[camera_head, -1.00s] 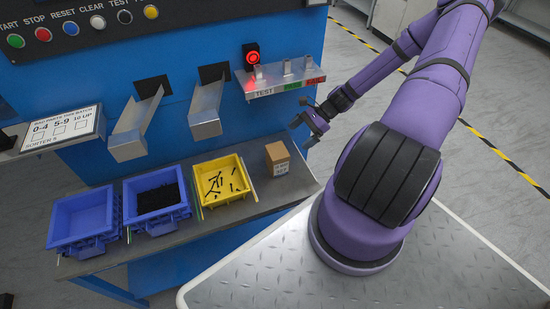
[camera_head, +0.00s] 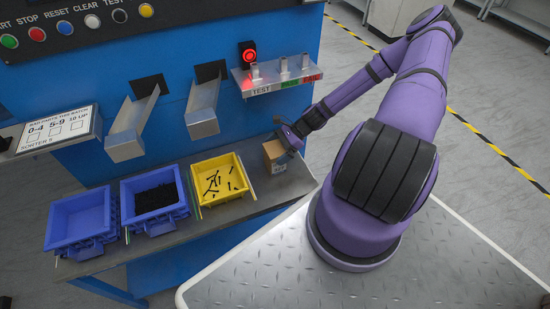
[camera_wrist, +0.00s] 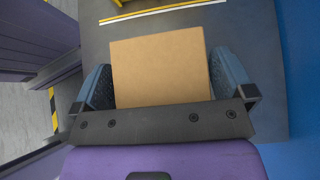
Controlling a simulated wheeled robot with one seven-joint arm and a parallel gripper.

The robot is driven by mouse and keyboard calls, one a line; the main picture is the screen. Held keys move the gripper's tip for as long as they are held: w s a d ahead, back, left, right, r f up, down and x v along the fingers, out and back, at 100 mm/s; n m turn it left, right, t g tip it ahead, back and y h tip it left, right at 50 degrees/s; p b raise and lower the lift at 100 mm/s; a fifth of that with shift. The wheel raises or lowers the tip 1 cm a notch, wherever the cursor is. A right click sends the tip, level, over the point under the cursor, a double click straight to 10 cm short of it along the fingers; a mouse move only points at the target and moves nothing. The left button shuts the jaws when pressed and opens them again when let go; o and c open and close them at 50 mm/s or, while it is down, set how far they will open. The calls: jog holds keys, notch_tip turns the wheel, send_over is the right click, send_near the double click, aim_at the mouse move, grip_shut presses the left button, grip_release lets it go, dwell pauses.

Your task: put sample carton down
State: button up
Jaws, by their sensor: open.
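The sample carton (camera_head: 273,155) is a small brown box with a white label on its front. It stands upright on the right part of the grey shelf (camera_head: 229,205), to the right of the yellow bin. My gripper (camera_head: 287,138) is at the carton's top right in the head view. In the wrist view the carton (camera_wrist: 161,70) lies between the two open fingers of my gripper (camera_wrist: 163,85), one on each side. The left finger looks very close to the carton; I cannot tell whether either finger touches it.
A yellow bin (camera_head: 208,204) with several dark bolts stands left of the carton. Further left are a blue bin of dark parts (camera_head: 136,222) and an empty-looking blue bin (camera_head: 60,241). Metal chutes (camera_head: 203,110) and a ledge with small posts (camera_head: 258,86) jut out above.

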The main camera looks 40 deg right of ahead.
jog(key=shift+w+a+f, duration=0.1)
jog(key=shift+a+f, duration=0.1)
jog(key=shift+a, duration=0.1)
jog(key=shift+r, duration=0.1)
jog(key=c, duration=1.1)
